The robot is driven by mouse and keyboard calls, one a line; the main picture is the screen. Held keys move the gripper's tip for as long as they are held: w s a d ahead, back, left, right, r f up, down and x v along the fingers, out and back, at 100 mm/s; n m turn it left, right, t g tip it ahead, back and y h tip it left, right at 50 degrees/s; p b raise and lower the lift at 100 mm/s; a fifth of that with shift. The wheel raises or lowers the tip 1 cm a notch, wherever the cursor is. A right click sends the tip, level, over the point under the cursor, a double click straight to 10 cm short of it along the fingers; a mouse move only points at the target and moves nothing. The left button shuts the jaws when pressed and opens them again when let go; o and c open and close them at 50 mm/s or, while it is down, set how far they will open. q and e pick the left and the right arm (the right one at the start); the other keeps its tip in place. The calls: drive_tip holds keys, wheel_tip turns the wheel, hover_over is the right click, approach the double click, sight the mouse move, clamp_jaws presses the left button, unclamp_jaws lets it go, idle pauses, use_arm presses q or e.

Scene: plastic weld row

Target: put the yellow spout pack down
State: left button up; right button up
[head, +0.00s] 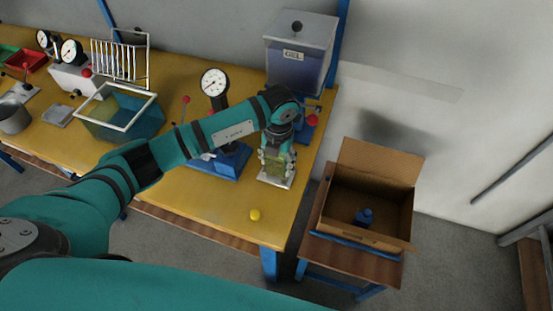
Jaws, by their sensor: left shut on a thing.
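My left gripper (277,160) is over the right part of the yellow workbench (225,205), pointing down. It is shut on a yellow-green pack, the yellow spout pack (274,167). The pack is upright, just above or on a small pale metal plate (278,182); I cannot tell whether it touches. The gripper and wrist hide its upper part. My right gripper is not in view.
A small yellow round piece (255,215) lies near the bench's front edge. A blue-based dial gauge stand (228,165) is left of the gripper. A grey bin (300,58) stands behind. An open cardboard box (345,225) holding a blue item (364,216) is right.

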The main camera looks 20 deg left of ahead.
use_arm(q)
drive_tip(key=shift+f+b, duration=0.4)
drive_tip(key=shift+f, duration=0.05)
drive_tip(key=shift+s+f, duration=0.1)
drive_tip(key=shift+s, duration=0.1)
drive_tip(key=o, duration=1)
drive_tip(key=shift+f, duration=0.15)
drive_tip(key=o, duration=0.4)
drive_tip(key=shift+f, duration=0.1)
